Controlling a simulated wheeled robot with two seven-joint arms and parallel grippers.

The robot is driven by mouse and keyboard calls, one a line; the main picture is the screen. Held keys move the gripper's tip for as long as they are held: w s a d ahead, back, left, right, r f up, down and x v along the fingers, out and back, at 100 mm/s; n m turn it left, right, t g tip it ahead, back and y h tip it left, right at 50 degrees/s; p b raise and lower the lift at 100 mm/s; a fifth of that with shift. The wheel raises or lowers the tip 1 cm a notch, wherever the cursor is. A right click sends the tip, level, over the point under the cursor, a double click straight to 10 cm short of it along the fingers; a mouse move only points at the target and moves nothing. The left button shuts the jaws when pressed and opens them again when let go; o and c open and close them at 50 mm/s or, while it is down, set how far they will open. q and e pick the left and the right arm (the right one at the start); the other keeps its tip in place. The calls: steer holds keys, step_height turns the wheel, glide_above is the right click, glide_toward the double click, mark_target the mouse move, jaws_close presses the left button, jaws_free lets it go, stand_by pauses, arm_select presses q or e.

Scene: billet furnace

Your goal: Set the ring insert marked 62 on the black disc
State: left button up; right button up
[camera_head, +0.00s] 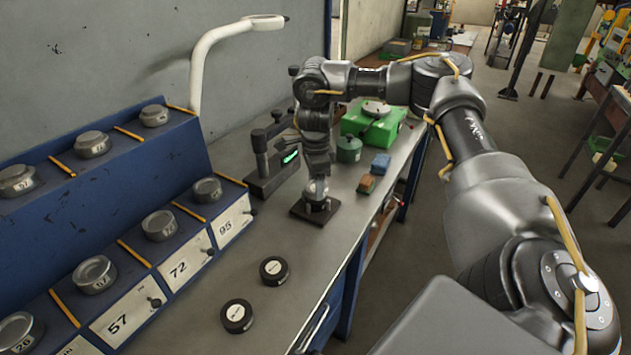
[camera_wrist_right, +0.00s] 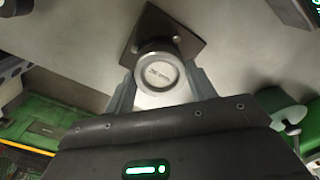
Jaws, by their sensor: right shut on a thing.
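My right gripper (camera_head: 317,178) is shut on a round silver ring insert (camera_head: 316,192), low over a dark square plate (camera_head: 299,212) on the bench. In the right wrist view the insert (camera_wrist_right: 160,72) sits between the two fingers with its pale face to the camera; its marking is too small to read. The plate (camera_wrist_right: 152,22) shows behind it; I cannot tell whether they touch. Two black discs with pale labels, a farther one (camera_head: 274,270) and a nearer one (camera_head: 237,316), lie on the bench at the front. My left gripper is not in view.
A blue two-tier rack (camera_head: 137,262) with several silver inserts and number cards, including 57, 72 and 95, stands left. A dark lever device (camera_head: 265,182), green case (camera_head: 372,128), green pot (camera_head: 349,148) and small blocks (camera_head: 380,164) surround the arm. Bench between rack and discs is clear.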

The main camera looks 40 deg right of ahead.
steer(key=shift+r+p, duration=0.1)
steer(key=shift+p, duration=0.35)
stand_by(0.4)
steer(key=shift+f, duration=0.6)
stand_by(0.4)
steer(key=o, duration=1)
step_height(320, 180, up, 11)
steer(key=p, duration=1.2)
steer(key=shift+a, duration=0.1)
